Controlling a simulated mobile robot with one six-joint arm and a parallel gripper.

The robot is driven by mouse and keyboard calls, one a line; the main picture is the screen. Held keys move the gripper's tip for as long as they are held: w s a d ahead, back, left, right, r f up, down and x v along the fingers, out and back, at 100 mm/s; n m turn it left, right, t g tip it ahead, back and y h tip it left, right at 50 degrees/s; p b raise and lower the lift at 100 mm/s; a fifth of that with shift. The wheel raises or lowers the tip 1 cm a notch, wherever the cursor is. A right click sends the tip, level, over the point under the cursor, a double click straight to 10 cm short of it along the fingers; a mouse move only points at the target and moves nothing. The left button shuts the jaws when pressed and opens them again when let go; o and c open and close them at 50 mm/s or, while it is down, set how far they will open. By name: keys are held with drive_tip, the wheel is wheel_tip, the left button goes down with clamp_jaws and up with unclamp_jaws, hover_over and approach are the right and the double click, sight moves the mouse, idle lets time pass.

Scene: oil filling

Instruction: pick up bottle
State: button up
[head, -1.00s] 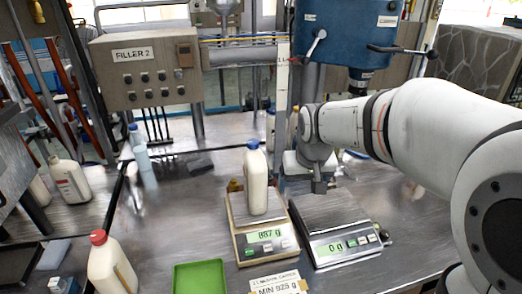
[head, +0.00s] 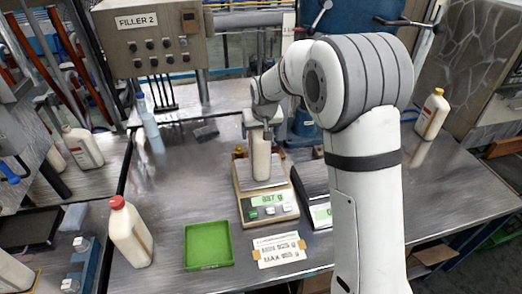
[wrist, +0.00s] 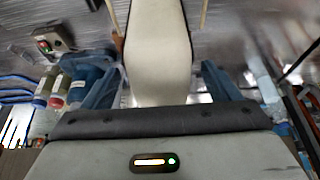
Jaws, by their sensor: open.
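A white bottle (head: 261,160) stands upright on the left scale (head: 270,205), whose display seems to read 887 g. My gripper (head: 259,126) is at the top of this bottle in the head view and hides its blue cap. In the wrist view the pale bottle (wrist: 158,50) lies between the two blue fingers of my open gripper (wrist: 160,88). A gap shows on the right of it; contact on the left cannot be told.
A second scale (head: 316,182) is partly behind my arm. A red-capped bottle (head: 130,232), a green tray (head: 208,246) and a label card (head: 279,250) are in front. More bottles stand left (head: 82,148) and right (head: 432,113). The filler panel (head: 150,38) is behind.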

drive_tip(key=shift+x, duration=1.15)
drive_tip(key=shift+c, duration=0.5)
clamp_jaws()
